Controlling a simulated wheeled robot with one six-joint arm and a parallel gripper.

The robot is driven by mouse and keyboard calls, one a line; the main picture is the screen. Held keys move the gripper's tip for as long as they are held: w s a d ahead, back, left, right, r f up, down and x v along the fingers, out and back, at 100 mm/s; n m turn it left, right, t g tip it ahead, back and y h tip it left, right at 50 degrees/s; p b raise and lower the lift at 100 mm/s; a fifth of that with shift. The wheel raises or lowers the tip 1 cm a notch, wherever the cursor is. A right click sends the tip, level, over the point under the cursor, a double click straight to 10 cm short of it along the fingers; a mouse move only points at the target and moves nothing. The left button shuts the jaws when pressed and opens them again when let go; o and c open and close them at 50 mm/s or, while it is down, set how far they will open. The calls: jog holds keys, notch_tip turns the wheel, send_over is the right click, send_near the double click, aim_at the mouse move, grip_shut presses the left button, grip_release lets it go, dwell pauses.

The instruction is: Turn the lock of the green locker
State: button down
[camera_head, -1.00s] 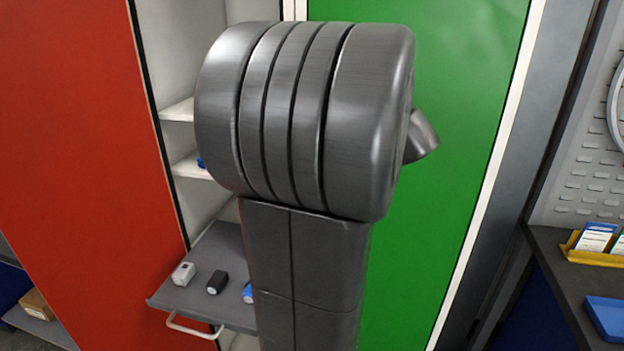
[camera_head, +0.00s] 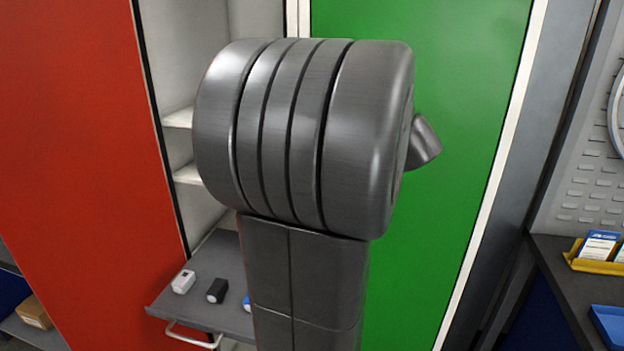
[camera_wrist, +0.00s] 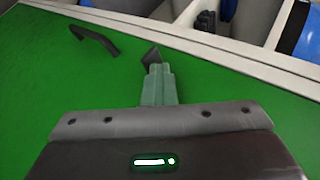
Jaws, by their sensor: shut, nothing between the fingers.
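The green locker door (camera_head: 455,120) fills the right of the head view behind my arm, and it also fills the wrist view (camera_wrist: 40,95). In the wrist view a small dark piece (camera_wrist: 152,58), apparently the lock's knob, shows right at the tips of my gripper (camera_wrist: 157,72). The fingers are together with nothing between them. They point at the green door; whether they touch the dark piece I cannot tell. A dark curved handle (camera_wrist: 95,40) is on the door to the upper left. My arm hides the gripper and lock in the head view.
A red door (camera_head: 70,150) stands at the left. Between the doors is an open white locker with a pulled-out grey shelf (camera_head: 215,262) carrying small white, black and blue items. A dark bench (camera_head: 560,275) with a yellow holder and a blue tray (camera_head: 608,325) is at the right.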

jog(key=shift+s+d+f, duration=0.15)
jog(key=shift+f, duration=0.5)
notch_tip(320, 180, up, 6)
jog(key=p, duration=0.5)
jog(key=s+d+r+b, duration=0.2)
jog(key=s+d+r, duration=0.2)
jog(key=s+d, duration=0.1)
jog(key=shift+s+d, duration=0.2)
jog(key=shift+d, duration=0.7)
jog(key=s+f+b+x, duration=0.1)
jog(key=b+x, duration=0.1)
jog(key=x, duration=1)
